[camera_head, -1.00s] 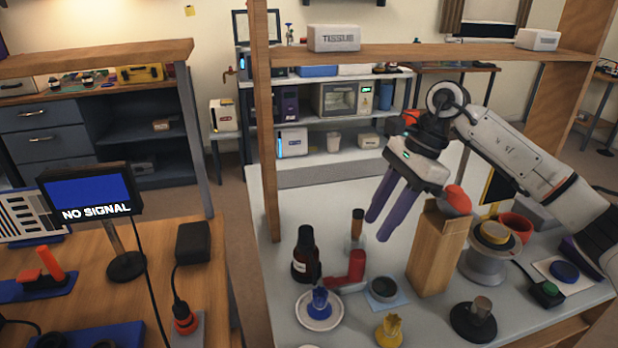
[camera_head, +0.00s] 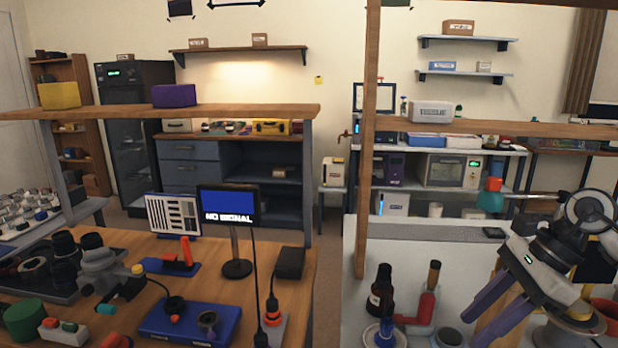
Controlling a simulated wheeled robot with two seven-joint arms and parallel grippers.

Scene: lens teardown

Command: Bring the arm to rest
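My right arm comes in at the right edge. Its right gripper (camera_head: 474,326) has two long purple fingers, spread apart with nothing seen between them. It hangs tilted down and to the left over the grey bench (camera_head: 355,300). The fingers cover part of a tall cardboard box (camera_head: 492,325), and contact with it cannot be told. My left gripper is not in view.
A wooden post (camera_head: 368,150) rises at the bench's left edge. A wooden table with a monitor (camera_head: 228,204) stands left.

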